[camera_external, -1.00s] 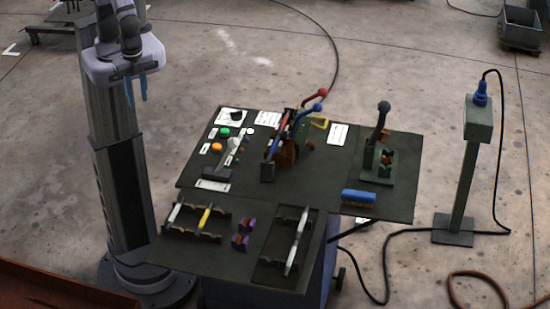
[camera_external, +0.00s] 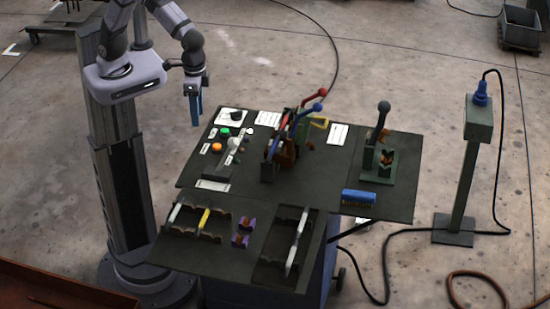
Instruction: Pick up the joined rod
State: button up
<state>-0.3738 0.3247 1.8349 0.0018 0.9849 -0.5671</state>
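A long pale rod (camera_external: 297,241), which looks like the joined rod, lies across notched supports in the dark tray (camera_external: 268,268) at the front right of the table. A darker band shows near its middle. My gripper (camera_external: 196,120) hangs with its blue fingers pointing down, near the table's back left edge. It is well away from the rod, and nothing shows between its fingers. The fingers overlap from this side, so their gap is hidden.
A rack at front left holds a white rod (camera_external: 176,212) and a yellow rod (camera_external: 204,218). Purple blocks (camera_external: 243,228) stand between rack and tray. Upright red and blue levers (camera_external: 308,112) rise mid-table.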

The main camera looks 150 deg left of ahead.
jog(key=w+a+f+n+b, duration=0.3)
jog(key=a+f+n, duration=0.1)
jog(key=a, duration=0.5)
jog(key=n+b, duration=0.6)
jog(key=n, duration=0.6)
send_over(279, 133)
notch_tip(279, 133, down, 9)
jog(key=shift+s+a, duration=0.15)
jog(key=shift+d+f+p, duration=0.15)
jog(key=shift+f+p, duration=0.55)
jog(key=shift+f, duration=0.75)
jog(key=shift+d+f+p, duration=0.15)
jog(key=shift+f+p, duration=0.5)
jog(key=shift+f, duration=1.6)
jog(key=shift+a+r, duration=0.1)
grip_shut()
